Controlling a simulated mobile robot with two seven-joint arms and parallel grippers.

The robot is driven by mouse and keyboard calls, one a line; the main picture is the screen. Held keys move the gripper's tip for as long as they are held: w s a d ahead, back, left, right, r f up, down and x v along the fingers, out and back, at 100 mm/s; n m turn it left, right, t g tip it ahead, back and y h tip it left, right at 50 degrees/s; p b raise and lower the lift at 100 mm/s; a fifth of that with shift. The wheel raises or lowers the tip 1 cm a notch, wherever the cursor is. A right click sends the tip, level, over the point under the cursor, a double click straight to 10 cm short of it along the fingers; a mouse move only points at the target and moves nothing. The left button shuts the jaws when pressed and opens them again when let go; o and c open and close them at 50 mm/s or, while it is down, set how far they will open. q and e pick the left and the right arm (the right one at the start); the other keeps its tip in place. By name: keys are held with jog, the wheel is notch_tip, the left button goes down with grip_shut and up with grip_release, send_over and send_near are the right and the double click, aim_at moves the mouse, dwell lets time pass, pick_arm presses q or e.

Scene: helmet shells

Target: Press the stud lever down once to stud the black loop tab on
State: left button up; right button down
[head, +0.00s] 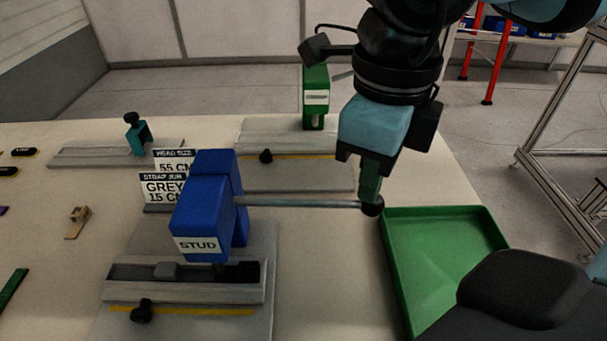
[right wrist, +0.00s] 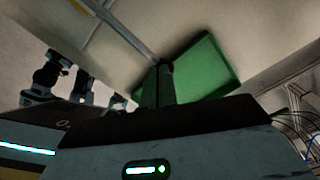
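The blue stud press (head: 205,205), labelled STUD, stands on a grey base on the table. Its grey lever rod (head: 300,203) sticks out to the right, roughly level, and ends in a black knob (head: 372,206). My right gripper (head: 371,190) points down, its green fingers together, with their tips at the knob; whether they touch it I cannot tell. The rod and fingers also show in the right wrist view, the fingers (right wrist: 157,88) closed side by side at the rod's end. A small black piece (head: 238,272), perhaps the loop tab, lies in the press's slide under the head.
An empty green tray (head: 395,265) lies right of the lever. A green press (head: 316,95) stands behind, a teal clamp fixture (head: 137,135) at back left. Cards reading 55 CM and GREY 15 CM (head: 163,187) stand behind the blue press. Small parts lie at left.

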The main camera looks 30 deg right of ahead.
jog(key=shift+f+b, duration=0.3)
jog(key=shift+f, duration=0.1)
jog(key=shift+f+b, duration=0.5)
jog(key=shift+f, duration=0.05)
jog(key=shift+r, duration=0.1)
jog(key=shift+r+p, duration=1.2)
jog(key=shift+r, duration=0.6)
jog(key=shift+r+p, duration=0.75)
jog(key=shift+r, duration=0.4)
jog(key=shift+r+p, duration=0.75)
jog(key=shift+r, duration=0.4)
notch_tip(320, 180, up, 6)
jog(key=p, duration=0.3)
jog(key=shift+f+p, duration=0.1)
jog(key=shift+p, duration=0.25)
